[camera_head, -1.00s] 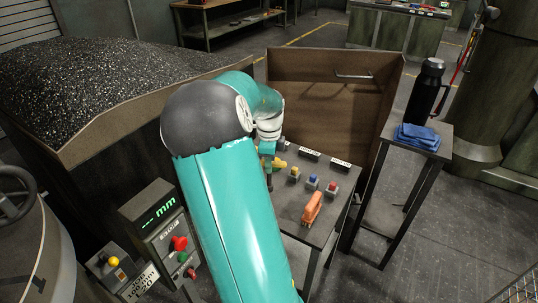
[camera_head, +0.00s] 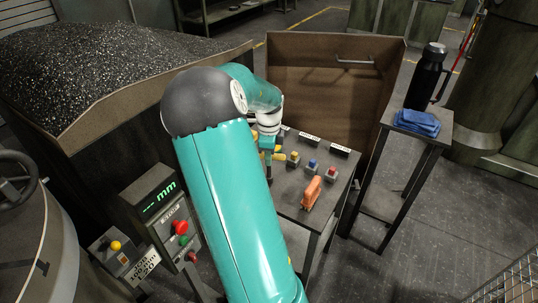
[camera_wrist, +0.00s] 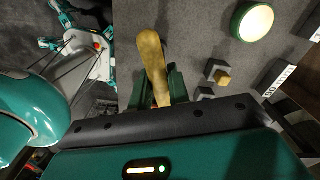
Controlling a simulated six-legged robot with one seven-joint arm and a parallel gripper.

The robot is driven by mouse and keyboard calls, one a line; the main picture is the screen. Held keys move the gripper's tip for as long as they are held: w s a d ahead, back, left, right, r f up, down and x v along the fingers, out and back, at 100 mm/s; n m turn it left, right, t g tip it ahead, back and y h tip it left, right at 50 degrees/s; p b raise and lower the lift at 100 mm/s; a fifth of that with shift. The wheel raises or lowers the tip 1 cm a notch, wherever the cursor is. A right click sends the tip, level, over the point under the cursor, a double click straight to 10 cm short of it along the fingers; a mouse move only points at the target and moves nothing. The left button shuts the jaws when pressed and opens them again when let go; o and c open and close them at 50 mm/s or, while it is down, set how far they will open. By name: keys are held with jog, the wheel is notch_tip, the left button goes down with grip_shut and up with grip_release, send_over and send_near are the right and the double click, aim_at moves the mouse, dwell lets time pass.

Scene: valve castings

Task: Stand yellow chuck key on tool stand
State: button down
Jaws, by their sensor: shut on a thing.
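The yellow chuck key (camera_wrist: 152,55) is held between the green fingers of my gripper (camera_wrist: 161,84) in the wrist view. Its rounded yellow-brown end points away from the palm, over the grey tabletop; its other end is hidden. In the head view, a bit of yellow (camera_head: 278,157) shows beside my gripper (camera_head: 268,162), above the left part of the dark work table (camera_head: 290,200). My arm hides much there. I cannot tell whether the key touches anything. I cannot pick out the tool stand for sure.
Small blocks with yellow (camera_head: 293,157), blue (camera_head: 312,165) and red (camera_head: 331,173) tops stand right of my gripper, with an orange tool (camera_head: 311,193) nearer. A tall stand (camera_head: 400,150) holds blue cloths and a black flask. A green-rimmed round object (camera_wrist: 252,20) shows in the wrist view.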

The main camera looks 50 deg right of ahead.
jog(key=shift+f, duration=0.4)
jog(key=c, duration=1.3)
grip_release()
jog(key=shift+o, duration=0.2)
notch_tip(320, 180, up, 14)
jog(key=shift+f, duration=0.1)
